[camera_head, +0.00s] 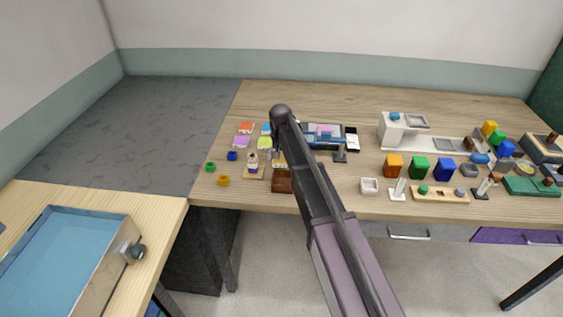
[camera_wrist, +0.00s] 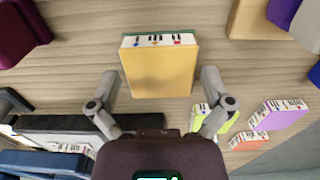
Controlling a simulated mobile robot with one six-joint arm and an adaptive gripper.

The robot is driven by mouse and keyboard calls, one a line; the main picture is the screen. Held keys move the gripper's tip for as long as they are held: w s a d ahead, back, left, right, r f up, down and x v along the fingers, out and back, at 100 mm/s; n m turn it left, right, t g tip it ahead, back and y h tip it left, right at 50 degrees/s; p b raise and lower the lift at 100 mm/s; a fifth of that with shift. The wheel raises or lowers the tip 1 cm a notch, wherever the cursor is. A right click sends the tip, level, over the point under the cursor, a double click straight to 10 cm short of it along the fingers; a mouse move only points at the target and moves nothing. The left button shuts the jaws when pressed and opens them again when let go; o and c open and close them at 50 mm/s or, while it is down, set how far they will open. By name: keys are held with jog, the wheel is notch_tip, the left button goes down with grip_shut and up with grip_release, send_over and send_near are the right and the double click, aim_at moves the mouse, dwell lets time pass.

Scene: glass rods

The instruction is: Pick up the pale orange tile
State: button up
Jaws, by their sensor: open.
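The pale orange tile (camera_wrist: 160,72) lies in the upper middle of the wrist view, its broad face towards the camera. Its far edge is white with small coloured marks and a green strip along it. My gripper (camera_wrist: 161,82) is open, with one finger at the tile's left and one at its right. Gaps show between both fingers and the tile, and nothing is held. In the head view my arm covers most of this spot, so the tile is largely hidden there.
A lime tile (camera_wrist: 229,119), a lilac tile (camera_wrist: 272,119) and an orange-red tile (camera_wrist: 245,141) lie to the lower right in the wrist view. A dark object (camera_wrist: 65,122) is at the lower left. Bare wooden tabletop (camera_wrist: 80,58) shows left of the tile.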

aim_at(281, 159)
jog(key=c, duration=1)
jog(key=shift+r, duration=0.15)
jog(key=shift+c, duration=0.2)
notch_tip(281, 159, up, 10)
jog(key=p, duration=1)
